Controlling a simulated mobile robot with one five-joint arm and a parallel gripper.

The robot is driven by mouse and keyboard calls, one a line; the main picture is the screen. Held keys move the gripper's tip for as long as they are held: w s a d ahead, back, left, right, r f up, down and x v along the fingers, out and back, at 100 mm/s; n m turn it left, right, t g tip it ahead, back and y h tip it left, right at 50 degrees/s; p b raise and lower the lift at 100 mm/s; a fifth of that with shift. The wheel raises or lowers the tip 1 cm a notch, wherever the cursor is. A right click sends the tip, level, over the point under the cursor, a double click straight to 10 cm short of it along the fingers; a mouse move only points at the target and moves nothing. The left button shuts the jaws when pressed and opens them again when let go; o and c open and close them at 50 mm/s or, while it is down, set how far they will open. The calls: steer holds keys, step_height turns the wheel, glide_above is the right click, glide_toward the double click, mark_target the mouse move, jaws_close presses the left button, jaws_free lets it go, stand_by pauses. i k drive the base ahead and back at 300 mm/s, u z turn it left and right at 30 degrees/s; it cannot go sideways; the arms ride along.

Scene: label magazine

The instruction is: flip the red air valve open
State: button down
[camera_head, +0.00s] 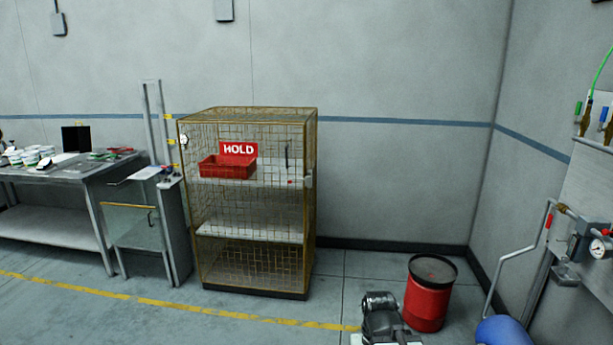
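At the right edge, a grey pipe (516,254) rises beside a blue tank and bends toward the wall panel. A small red lever-like part (549,220) lies along its upper end, near a brass fitting (563,208). Another small red part (606,232) shows by a round white-faced gauge (601,248), cut close by the picture edge. I cannot tell for sure which of these is the air valve, nor its setting. A dark part of my arm shows at the bottom, well left of the pipe. No gripper fingers can be made out.
A red drum (428,298) with a dark top and the blue tank (502,332) stand at lower right. A wire cage (312,200) holds a red HOLD bin (228,168). A workbench (60,175) is at left. Open floor (370,268) lies right of the cage.

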mark_target(550, 216)
steer(key=u, duration=0.65)
steer(key=i, duration=1.35)
steer(key=z, duration=2.45)
steer(key=i, duration=1)
